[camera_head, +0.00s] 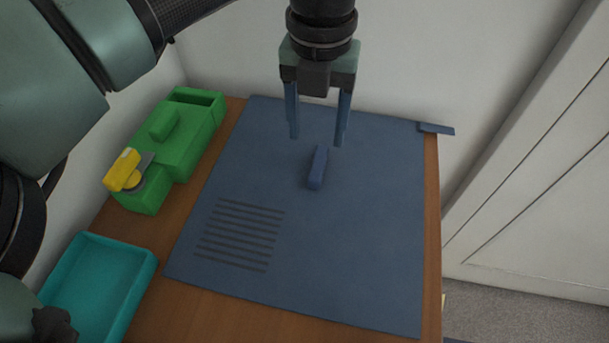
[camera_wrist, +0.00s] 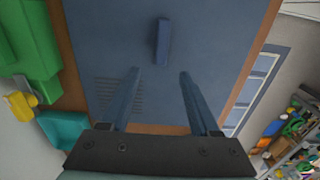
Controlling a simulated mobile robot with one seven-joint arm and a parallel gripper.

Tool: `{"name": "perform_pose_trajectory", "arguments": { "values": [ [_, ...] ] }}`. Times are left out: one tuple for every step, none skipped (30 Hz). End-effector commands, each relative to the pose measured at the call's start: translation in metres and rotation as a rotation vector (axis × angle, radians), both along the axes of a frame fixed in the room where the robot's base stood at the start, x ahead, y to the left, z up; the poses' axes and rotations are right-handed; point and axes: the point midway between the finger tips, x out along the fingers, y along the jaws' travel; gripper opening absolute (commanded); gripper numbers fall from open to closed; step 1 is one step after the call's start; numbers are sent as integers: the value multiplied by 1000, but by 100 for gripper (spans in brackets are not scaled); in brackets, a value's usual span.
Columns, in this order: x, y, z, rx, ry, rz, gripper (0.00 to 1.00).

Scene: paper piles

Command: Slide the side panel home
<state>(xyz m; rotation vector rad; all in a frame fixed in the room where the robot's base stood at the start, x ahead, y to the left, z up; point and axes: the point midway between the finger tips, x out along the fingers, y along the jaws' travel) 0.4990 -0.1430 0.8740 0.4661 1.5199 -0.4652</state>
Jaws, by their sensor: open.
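My gripper (camera_head: 316,141) is open and empty, its two blue fingers pointing down above the far half of a blue mat (camera_head: 350,240). A small dark blue block (camera_head: 318,167) lies on the mat just nearer than the fingertips, apart from them. In the wrist view the block (camera_wrist: 162,42) shows beyond the gap between the fingers (camera_wrist: 158,72). A green box-like body (camera_head: 185,140) stands left of the mat, with a slot at its far end and a yellow part (camera_head: 122,172) on a grey piece at its near end. I cannot tell which part is the side panel.
A teal tray (camera_head: 100,280) that looks empty sits at the near left. Dark parallel lines (camera_head: 240,235) mark the mat's left part. A thin blue piece (camera_head: 435,128) lies at the mat's far right corner. A wall stands behind; the mat's right side is clear.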

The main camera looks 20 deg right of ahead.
Motion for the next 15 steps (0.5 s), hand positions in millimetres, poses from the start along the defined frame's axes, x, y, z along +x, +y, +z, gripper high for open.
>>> {"name": "perform_pose_trajectory", "arguments": {
  "values": [
    [-1,0,-14,0,4,1,62],
    [-1,0,-18,0,4,1,62],
    [-1,0,-24,-1,3,1,62],
    [0,0,-28,-1,2,1,62],
    [0,0,-31,0,1,1,62],
    [0,0,-34,-1,1,1,62],
    [-1,0,-36,-1,1,1,62],
    [-1,0,-37,-1,1,1,62],
    [-1,0,-39,0,0,1,62],
    [-1,0,-40,0,0,0,62],
    [-1,1,-41,1,1,0,62],
    [-2,1,-44,1,1,0,62],
    [-2,1,-47,0,1,0,62],
    [-3,1,-51,0,1,0,62],
    [-4,2,-56,0,2,0,62]
  ]
}}
